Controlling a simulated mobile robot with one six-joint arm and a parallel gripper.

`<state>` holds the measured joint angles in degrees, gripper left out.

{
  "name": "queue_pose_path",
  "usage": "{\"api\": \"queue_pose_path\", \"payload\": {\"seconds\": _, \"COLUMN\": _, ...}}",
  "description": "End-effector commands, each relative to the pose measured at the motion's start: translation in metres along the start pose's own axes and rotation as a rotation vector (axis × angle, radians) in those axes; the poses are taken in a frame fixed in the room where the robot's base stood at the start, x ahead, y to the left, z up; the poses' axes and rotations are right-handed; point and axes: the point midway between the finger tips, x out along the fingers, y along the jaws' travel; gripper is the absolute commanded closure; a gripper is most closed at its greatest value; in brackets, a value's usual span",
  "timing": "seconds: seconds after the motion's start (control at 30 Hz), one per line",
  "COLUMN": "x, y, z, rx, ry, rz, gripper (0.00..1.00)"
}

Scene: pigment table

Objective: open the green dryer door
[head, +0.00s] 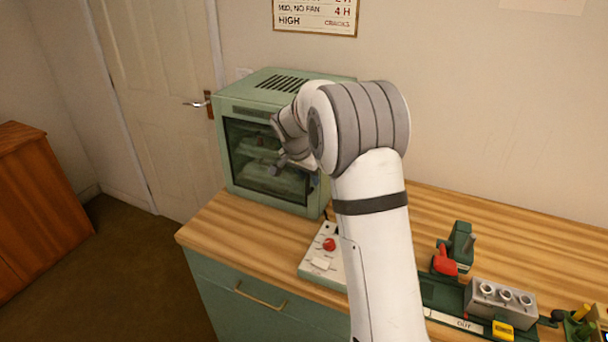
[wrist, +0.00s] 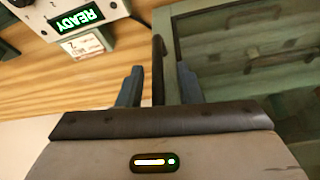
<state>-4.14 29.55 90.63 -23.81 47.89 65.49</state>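The green dryer (head: 265,98) stands on the wooden counter against the wall. Its door (head: 238,160), with a dark window, faces front and looks shut; the window also shows in the wrist view (wrist: 245,45). My gripper (head: 284,160) is in front of the door's right part, with my arm hiding the dryer's right side. In the wrist view, my gripper's two fingers (wrist: 158,82) are apart. A dark upright bar (wrist: 158,62), seemingly the door handle, stands between them with a visible gap on each side.
A white control box (head: 322,258) with a red knob sits on the counter (head: 255,232) in front of the dryer. A lit READY sign (wrist: 76,20) shows in the wrist view. A green tool with a red part (head: 452,252) and a grey block (head: 500,298) stand to the right.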

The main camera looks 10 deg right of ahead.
Motion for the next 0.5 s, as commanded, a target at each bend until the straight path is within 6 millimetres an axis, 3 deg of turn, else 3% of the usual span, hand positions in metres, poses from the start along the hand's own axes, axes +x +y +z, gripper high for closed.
{"api": "queue_pose_path", "payload": {"seconds": 0.2, "x": 0.0005, "y": 0.0004, "z": -0.0002, "rx": 0.0, "ry": 0.0, "rz": 0.0, "gripper": 0.69}}
{"api": "queue_pose_path", "payload": {"seconds": 0.5, "x": 0.0004, "y": 0.0007, "z": -0.0005, "rx": 0.001, "ry": 0.0, "rz": 0.0, "gripper": 0.94}}
